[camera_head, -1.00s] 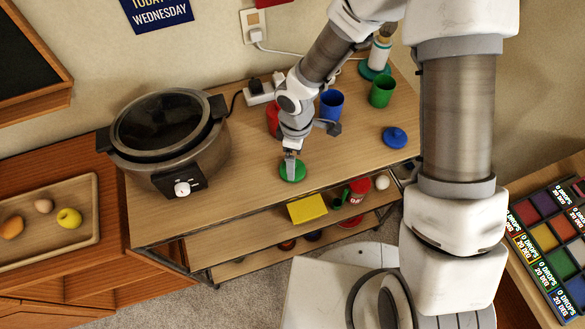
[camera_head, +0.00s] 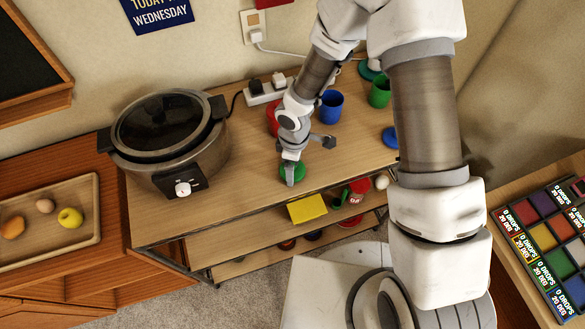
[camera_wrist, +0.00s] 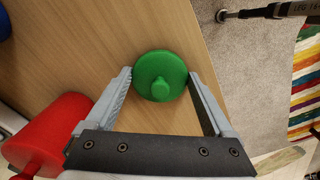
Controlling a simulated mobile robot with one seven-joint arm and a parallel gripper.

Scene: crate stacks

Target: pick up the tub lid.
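A round green lid (camera_wrist: 150,62) with a knob lies on the wooden table top; in the head view the green lid (camera_head: 299,168) is partly hidden by my gripper. A blue lid (camera_head: 389,137) also lies on the table, partly covered by my arm. My gripper (camera_wrist: 161,79) is open, with one finger on each side of the green lid. Small gaps seem to show between fingers and rim; I cannot tell if either touches. In the head view my gripper (camera_head: 289,176) is down at the lid.
A blue cup (camera_head: 331,106) and a green cup (camera_head: 379,94) stand further back. A large cooker (camera_head: 165,135) is at the left. A yellow block (camera_head: 307,208) is on the shelf below.

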